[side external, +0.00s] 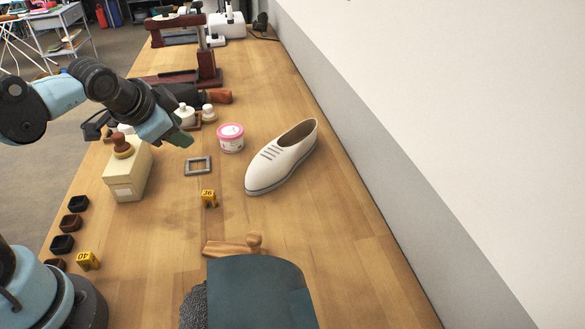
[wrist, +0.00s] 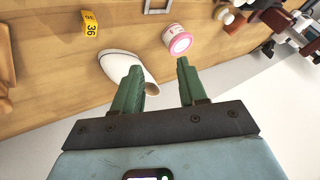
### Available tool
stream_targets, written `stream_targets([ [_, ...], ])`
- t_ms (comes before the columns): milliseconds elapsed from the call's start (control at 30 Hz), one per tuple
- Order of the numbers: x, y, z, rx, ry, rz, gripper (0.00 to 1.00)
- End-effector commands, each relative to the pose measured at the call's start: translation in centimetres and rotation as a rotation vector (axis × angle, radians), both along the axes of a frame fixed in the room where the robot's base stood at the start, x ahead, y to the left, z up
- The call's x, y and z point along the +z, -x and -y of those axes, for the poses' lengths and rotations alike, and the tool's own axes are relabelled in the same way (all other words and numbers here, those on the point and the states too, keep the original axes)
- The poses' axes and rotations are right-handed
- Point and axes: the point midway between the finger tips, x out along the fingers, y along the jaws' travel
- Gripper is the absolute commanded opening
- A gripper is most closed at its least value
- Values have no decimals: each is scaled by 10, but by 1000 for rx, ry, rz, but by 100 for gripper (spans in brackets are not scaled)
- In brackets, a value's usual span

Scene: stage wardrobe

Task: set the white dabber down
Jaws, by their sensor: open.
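Two small white knobbed pieces, which look like dabbers, stand close together past my gripper in the side view: one (side external: 185,115) is partly hidden by my gripper, the other (side external: 208,113) is on its right. I cannot tell for sure which is the white dabber. A small white round piece (wrist: 226,15) shows at the top of the wrist view, right of the pink tub. My gripper (side external: 183,138) is above the bench. In the wrist view its green fingers (wrist: 158,68) are apart with nothing held between them.
A white shoe (side external: 283,158) and a pink-lidded tub (side external: 230,138) stand right of my gripper. A grey square frame (side external: 198,166) and yellow marker 36 (side external: 209,198) lie nearer. A cream box (side external: 128,172) carries a brown-knobbed piece (side external: 122,146). The bench right of marker 36 is clear.

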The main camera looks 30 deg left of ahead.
Motion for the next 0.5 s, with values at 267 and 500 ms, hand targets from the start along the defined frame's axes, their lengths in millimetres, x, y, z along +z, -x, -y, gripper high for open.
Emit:
stream_targets([
  [267, -6, 45, 31, 257, 367, 7, 42],
  [500, -7, 50, 35, 302, 426, 5, 72],
])
